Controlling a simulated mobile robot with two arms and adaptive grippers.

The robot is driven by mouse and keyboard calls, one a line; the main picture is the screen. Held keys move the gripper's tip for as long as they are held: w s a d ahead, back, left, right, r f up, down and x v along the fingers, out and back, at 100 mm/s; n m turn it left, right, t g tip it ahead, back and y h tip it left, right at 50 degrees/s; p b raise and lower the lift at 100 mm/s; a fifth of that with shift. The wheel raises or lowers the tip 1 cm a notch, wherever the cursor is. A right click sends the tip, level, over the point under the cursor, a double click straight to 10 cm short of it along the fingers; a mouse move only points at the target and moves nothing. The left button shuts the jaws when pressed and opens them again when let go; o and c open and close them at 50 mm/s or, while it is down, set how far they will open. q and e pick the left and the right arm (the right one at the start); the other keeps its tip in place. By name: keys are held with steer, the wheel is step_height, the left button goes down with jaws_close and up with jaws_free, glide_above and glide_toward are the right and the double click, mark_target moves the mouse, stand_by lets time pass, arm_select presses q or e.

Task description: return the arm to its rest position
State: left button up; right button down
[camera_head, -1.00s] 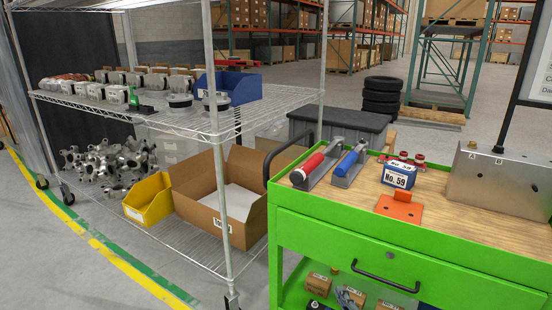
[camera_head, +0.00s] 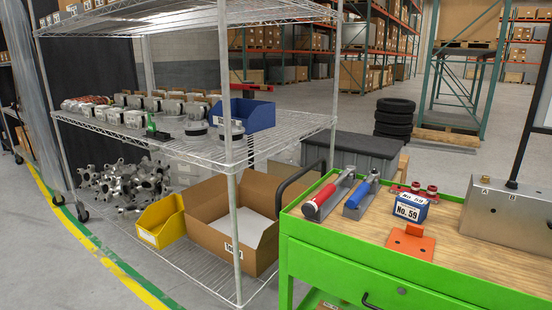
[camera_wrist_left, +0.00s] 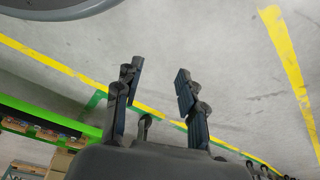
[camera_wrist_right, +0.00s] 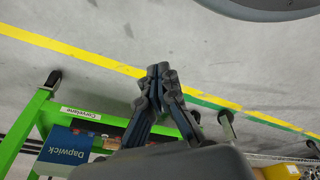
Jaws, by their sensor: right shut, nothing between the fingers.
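My left gripper (camera_wrist_left: 158,88) shows in the left wrist view. Its two dark fingers stand wide apart with bare grey floor between them. My right gripper (camera_wrist_right: 160,75) shows in the right wrist view. Its fingertips meet and nothing is between them. Both grippers hang over the floor, clear of the furniture. Neither arm shows in the head view.
A wire shelf rack (camera_head: 190,143) stands left, holding a cardboard box (camera_head: 215,243) and bins. Floor at left is clear.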

arm_select(q)
steer(key=s+a+f+p, duration=0.1)
steer(key=s+p, duration=0.5)
steer(key=s, duration=0.2)
steer(key=s+a+f+g+p, duration=0.1)
steer(key=s+a+p, duration=0.1)
steer(key=s+p, duration=0.4)
steer(key=s, duration=0.3)
steer(key=shift+f+p, duration=0.4)
arm_select(e)
steer(key=s+d+f, duration=0.1)
steer(key=s, duration=0.7)
steer(key=s+d+f+g, duration=0.1)
steer(key=s+d, duration=0.1)
steer(key=s, duration=0.7)
steer(key=shift+f, duration=0.35)
